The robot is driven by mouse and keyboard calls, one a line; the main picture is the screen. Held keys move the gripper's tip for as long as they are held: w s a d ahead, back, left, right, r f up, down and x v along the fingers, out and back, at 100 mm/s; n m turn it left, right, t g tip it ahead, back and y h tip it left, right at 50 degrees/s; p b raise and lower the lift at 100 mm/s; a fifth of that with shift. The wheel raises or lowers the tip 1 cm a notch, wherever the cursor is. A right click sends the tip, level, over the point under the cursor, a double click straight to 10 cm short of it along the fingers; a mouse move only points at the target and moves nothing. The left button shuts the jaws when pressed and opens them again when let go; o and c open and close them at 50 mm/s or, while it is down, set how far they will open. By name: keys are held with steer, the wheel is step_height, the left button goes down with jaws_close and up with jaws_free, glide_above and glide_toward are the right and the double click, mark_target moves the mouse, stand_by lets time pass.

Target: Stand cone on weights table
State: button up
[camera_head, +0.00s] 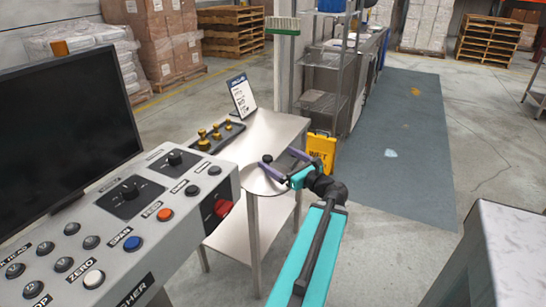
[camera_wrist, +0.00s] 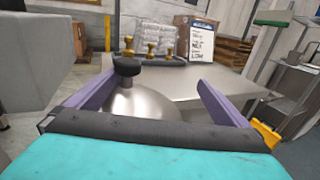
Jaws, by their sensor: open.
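The cone (camera_head: 256,182) is a silver metal body with a black knob on top. It looks upright at the front edge of the steel weights table (camera_head: 277,128), knob up; its base is partly hidden, so I cannot tell its full contact. My gripper (camera_head: 278,161) is open, its purple fingers reaching over the table beside the knob. In the wrist view the cone (camera_wrist: 150,104) shows between the spread fingers of my gripper (camera_wrist: 160,84), nearer the left finger. I see no grip on it.
A tray of brass weights (camera_head: 216,136) and a printed sign (camera_head: 242,97) stand at the table's back left. The control console (camera_head: 150,215) with buttons and a dark screen (camera_head: 65,135) is close on the left. A yellow wet-floor sign (camera_head: 321,152) stands beyond the table's right side.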

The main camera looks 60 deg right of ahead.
steer(key=shift+v, duration=0.85)
steer(key=shift+r+p, duration=0.25)
steer(key=shift+p, duration=0.15)
steer(key=p+v, duration=0.2)
steer(key=p, duration=0.4)
steer(key=shift+s+a, duration=0.1)
steer(key=shift+s, duration=0.2)
steer(key=shift+f+p+v, duration=0.1)
steer(key=shift+p+v, duration=0.5)
steer(key=shift+v, duration=0.1)
steer(key=shift+f+p+v, duration=0.15)
steer(key=shift+p+v, duration=0.4)
steer(key=shift+v, duration=0.1)
jaws_close()
steer(key=shift+s, duration=0.15)
